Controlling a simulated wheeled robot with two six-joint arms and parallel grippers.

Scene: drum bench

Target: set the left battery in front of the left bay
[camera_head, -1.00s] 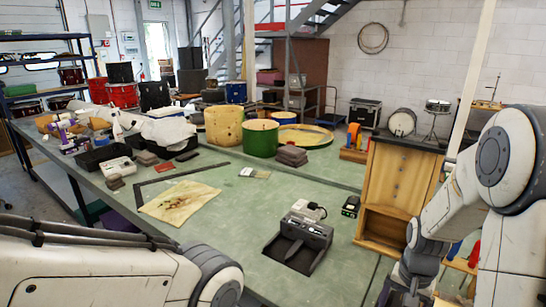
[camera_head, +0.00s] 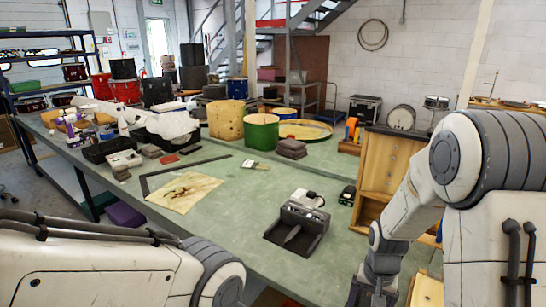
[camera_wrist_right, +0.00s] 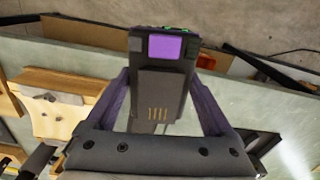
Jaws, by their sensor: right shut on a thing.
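A dark battery (camera_wrist_right: 160,75) with a purple label and small gold contacts is between the fingers of my right gripper (camera_wrist_right: 162,88) in the right wrist view; the gripper is shut on it. In the head view my right gripper (camera_head: 370,292) is low at the bottom edge, right of the charger, and the battery is hidden there. The dark charger (camera_head: 297,228) stands on the green bench, with a raised divider between its two open bays. My left arm crosses the lower left; its gripper is out of view.
A small white-topped device (camera_head: 307,197) stands behind the charger and a small black box (camera_head: 347,195) to its right. The wooden cabinet (camera_head: 385,170) is close to my right arm. A stained cloth (camera_head: 185,192) lies left; the green bench top (camera_head: 235,215) between is clear.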

